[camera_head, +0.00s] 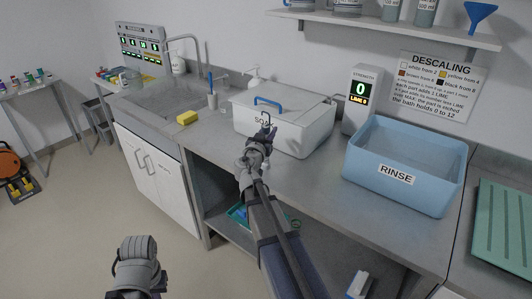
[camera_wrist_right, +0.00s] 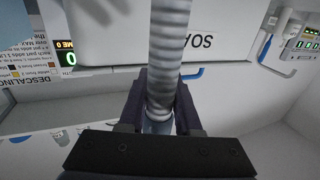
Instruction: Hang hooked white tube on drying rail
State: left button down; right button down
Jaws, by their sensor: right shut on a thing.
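My right gripper (camera_head: 265,133) is in front of the white lidded SOAK bath (camera_head: 309,130), just below its blue handle (camera_head: 268,101). In the right wrist view, it is shut on a pale ribbed tube (camera_wrist_right: 168,60). The tube runs up between the fingers and out of the top of the picture. Its hook cannot be made out. In the head view the tube is mostly hidden by the gripper and hard to tell from the bath. My left arm shows at the bottom left; its fingers are not clear. I see no drying rail in either view.
A blue RINSE tub (camera_head: 405,170) stands on the counter to the right, with a green ridged mat (camera_head: 505,223) beyond it. A strength display (camera_head: 361,100) stands behind. A yellow sponge (camera_head: 187,118) lies by the sink (camera_head: 168,98). The counter before the RINSE tub is clear.

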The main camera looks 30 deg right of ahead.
notch_tip(320, 180, up, 10)
jog(key=p, duration=1)
jog(key=shift+s+f, duration=0.1)
